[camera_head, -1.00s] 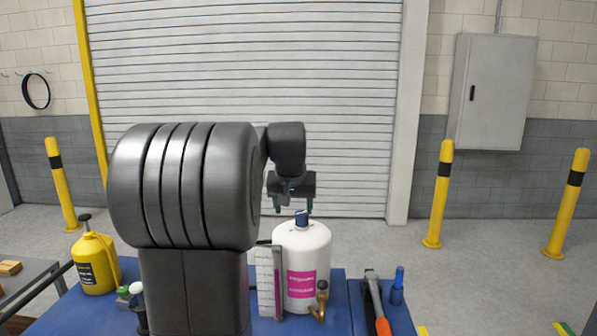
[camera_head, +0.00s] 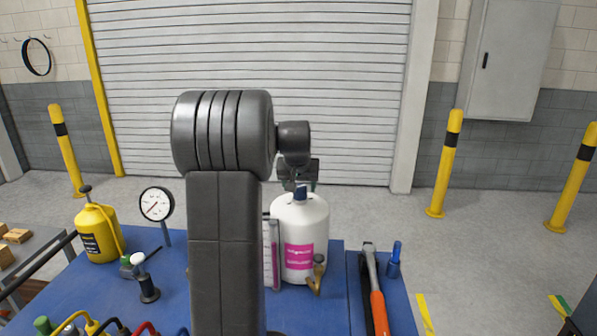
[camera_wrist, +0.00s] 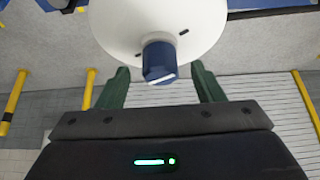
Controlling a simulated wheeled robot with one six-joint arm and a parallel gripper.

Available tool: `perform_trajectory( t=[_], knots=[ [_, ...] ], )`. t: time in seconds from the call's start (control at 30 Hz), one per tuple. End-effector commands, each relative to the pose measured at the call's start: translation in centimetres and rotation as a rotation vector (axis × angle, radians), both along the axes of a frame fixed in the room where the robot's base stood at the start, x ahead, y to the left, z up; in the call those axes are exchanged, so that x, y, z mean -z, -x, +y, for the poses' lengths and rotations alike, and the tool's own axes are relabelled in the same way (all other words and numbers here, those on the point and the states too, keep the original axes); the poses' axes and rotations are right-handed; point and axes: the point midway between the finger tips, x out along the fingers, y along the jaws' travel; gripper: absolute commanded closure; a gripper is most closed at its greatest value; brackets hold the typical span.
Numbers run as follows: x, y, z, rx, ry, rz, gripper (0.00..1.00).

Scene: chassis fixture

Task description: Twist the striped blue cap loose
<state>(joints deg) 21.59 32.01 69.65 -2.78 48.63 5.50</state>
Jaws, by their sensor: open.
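The blue cap (camera_head: 301,193) with a white stripe sits on top of a white bottle (camera_head: 314,222) with a pink label. In the wrist view the cap (camera_wrist: 159,58) lies between the two green fingers of my gripper (camera_wrist: 160,76), with a gap on both sides. In the head view my gripper (camera_head: 300,184) points down at the cap from above. It is open and holds nothing. My arm hides part of the table to the left of the bottle.
A scale strip (camera_head: 271,252) and a brass valve (camera_head: 317,272) stand close by the bottle. A yellow can (camera_head: 98,236), a dial gauge (camera_head: 156,204) and a dark post with a white knob (camera_head: 146,284) are left. An orange-handled tool (camera_head: 377,300) and blue bottle (camera_head: 394,264) are right.

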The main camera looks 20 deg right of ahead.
Motion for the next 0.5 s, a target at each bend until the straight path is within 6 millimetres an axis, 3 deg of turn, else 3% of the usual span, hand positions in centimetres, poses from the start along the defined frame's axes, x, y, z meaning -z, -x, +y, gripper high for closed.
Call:
perform_trajectory(
  t=[0.2, 0.5],
  knots=[
    [1.9, -1.0, -0.5, 0.0, 0.0, 0.001, 0.39],
    [2.3, -1.2, -0.6, 0.0, 0.0, -0.001, 0.39]
  ],
)
